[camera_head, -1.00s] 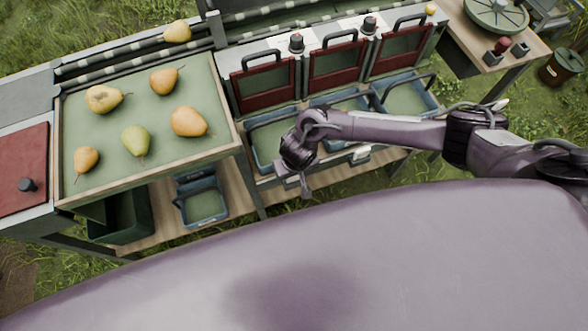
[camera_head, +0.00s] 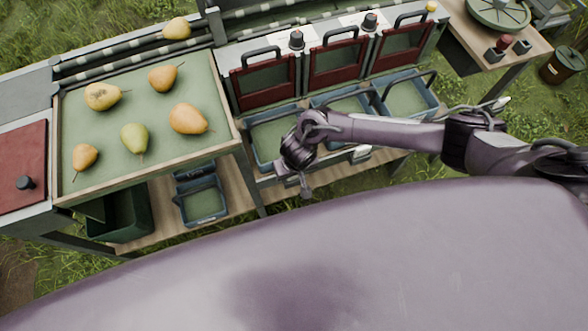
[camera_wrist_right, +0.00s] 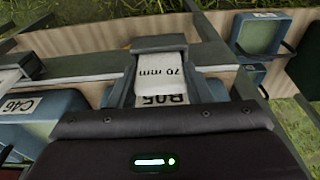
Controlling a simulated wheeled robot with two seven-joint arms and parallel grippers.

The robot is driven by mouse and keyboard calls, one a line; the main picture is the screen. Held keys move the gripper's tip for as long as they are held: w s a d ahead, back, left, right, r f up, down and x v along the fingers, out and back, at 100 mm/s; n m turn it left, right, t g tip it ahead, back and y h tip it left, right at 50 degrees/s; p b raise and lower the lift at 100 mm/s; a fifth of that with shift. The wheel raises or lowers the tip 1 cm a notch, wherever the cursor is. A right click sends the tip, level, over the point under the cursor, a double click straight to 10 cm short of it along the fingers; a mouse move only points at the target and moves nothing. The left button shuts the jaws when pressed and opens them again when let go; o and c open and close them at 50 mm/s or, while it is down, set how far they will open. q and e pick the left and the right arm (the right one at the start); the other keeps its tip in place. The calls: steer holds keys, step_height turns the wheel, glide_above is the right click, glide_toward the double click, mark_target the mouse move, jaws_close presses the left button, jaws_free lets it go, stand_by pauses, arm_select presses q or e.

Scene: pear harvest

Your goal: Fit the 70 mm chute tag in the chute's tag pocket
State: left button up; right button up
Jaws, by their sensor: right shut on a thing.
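The white chute tag (camera_wrist_right: 161,72) reads "70 mm" upside down in the right wrist view. It sits at my right gripper's jaws, with a grey block (camera_wrist_right: 158,43) at its far edge. My right gripper (camera_head: 298,186) is shut on the tag, at the front rail below the left chute's crate. In the wrist view its dark body fills the bottom. A label reading "R05" (camera_wrist_right: 165,99) shows right below the tag. The tag pocket is not clearly seen, so I cannot tell whether the tag touches it. The tag is too small to make out in the head view. My left gripper is not in view.
Three chutes with dark red gates (camera_head: 263,83) stand behind blue crates (camera_head: 257,160). A crate labelled "C46" (camera_wrist_right: 20,105) is close beside the gripper. A tray (camera_head: 60,135) with several pears is to the left. A lower wooden shelf (camera_head: 163,222) holds more crates.

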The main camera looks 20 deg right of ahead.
steer(key=shift+f, duration=0.35)
steer(key=o, duration=1.5)
steer(key=shift+r+p, duration=3.05)
steer(key=shift+p, duration=0.4)
